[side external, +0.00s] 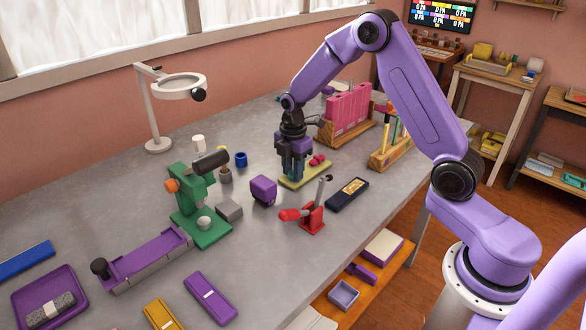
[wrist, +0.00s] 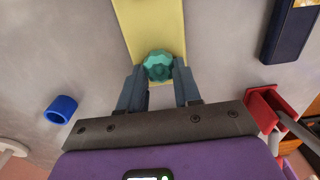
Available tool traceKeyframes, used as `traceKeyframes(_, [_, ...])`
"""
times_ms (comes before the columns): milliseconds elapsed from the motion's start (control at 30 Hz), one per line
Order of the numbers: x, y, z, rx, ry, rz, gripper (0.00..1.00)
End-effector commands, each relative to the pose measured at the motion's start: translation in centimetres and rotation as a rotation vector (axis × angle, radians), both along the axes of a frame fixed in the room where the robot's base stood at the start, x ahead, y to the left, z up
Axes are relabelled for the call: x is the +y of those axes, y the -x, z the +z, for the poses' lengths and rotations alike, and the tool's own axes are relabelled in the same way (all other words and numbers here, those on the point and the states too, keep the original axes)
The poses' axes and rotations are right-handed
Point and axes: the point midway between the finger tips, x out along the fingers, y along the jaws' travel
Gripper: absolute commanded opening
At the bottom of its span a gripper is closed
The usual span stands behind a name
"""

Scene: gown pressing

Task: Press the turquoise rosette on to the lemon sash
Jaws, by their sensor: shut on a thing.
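The lemon sash (side external: 305,177) lies flat on the grey table, a pale yellow strip; it also runs up from the middle of the wrist view (wrist: 150,22). My gripper (side external: 292,174) points down over the sash's near-left end. In the wrist view its fingertips (wrist: 158,76) are closed on both sides of the turquoise rosette (wrist: 158,64), a faceted round piece. The rosette shows against the end part of the sash. I cannot tell whether it touches the sash. In the side view the fingers hide the rosette.
Small pink-red pieces (side external: 318,160) are at the sash's far end. A purple block (side external: 263,190), a blue ring (side external: 241,159), a red lever tool (side external: 310,215) and a dark navy box (side external: 347,193) stand around it. A green press (side external: 200,215) is further left.

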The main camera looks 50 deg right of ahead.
Motion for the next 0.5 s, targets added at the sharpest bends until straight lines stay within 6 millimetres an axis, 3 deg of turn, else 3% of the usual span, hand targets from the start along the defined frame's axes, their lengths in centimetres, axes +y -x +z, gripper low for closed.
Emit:
traceKeyframes(200, [-0.03, 0.05, 0.05, 0.002, 0.0, 0.0, 0.04])
traceKeyframes(233, [-0.03, 0.05, 0.06, 0.002, 0.0, 0.0, 0.39])
traceKeyframes(300, [-0.03, 0.05, 0.07, 0.002, 0.0, 0.0, 0.62])
traceKeyframes(500, [-0.02, 0.02, 0.08, 0.001, 0.0, 0.0, 0.63])
